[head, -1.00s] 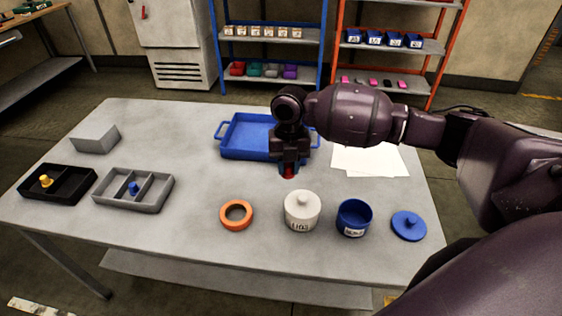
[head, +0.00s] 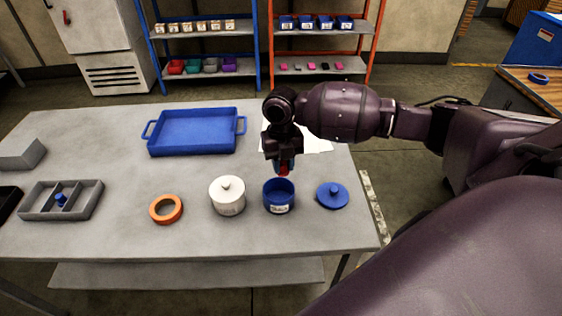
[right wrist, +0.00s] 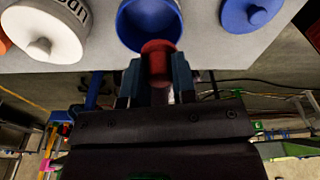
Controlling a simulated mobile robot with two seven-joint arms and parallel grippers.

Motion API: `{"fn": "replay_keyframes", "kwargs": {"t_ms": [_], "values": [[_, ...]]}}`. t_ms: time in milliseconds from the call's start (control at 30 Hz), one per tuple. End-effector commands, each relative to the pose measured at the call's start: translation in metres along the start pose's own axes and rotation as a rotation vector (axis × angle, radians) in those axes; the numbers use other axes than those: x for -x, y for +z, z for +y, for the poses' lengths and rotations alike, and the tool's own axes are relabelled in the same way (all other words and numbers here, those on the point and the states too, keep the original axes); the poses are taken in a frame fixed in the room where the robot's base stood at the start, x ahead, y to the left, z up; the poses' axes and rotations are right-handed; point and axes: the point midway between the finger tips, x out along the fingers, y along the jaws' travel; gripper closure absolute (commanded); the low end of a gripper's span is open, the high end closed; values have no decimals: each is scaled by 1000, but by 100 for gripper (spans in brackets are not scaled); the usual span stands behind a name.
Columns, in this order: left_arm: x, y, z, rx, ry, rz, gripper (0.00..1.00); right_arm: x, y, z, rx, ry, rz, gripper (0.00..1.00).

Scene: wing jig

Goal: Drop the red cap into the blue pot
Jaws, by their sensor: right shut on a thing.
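The red cap (head: 284,171) is held between the fingers of my right gripper (head: 284,166). The cap also shows in the right wrist view (right wrist: 158,62), between the two fingertips. The open blue pot (head: 279,200) stands on the table, just below and slightly nearer than the cap in the head view. In the right wrist view the cap overlaps the near rim of the blue pot (right wrist: 132,40); the cap is above the table, and its exact height over the pot is hard to tell. My left gripper is not in view.
A white lidded pot (head: 228,199) stands left of the blue pot, and a blue lid (head: 332,196) lies to its right. An orange ring (head: 166,210), a grey divided tray (head: 90,203) and a blue tray (head: 194,147) are farther left. Paper lies behind my gripper.

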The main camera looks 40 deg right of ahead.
Motion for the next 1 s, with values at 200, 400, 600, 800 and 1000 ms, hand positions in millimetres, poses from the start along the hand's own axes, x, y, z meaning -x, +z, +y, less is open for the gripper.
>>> {"fn": "replay_keyframes", "kwargs": {"t_ms": [200, 400, 600, 800, 1000], "values": [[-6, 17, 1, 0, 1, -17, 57, -17, 2, 0, -1, -1, 4, 97], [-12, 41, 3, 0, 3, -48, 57, -40, 4, -1, -1, -3, 5, 97], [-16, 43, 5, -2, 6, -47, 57, -57, 6, -1, -1, -2, 5, 97], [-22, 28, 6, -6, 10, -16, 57, -59, 7, 0, -1, -1, 0, 97], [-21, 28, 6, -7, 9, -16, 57, -58, 7, 0, -1, 0, -1, 70]]}}
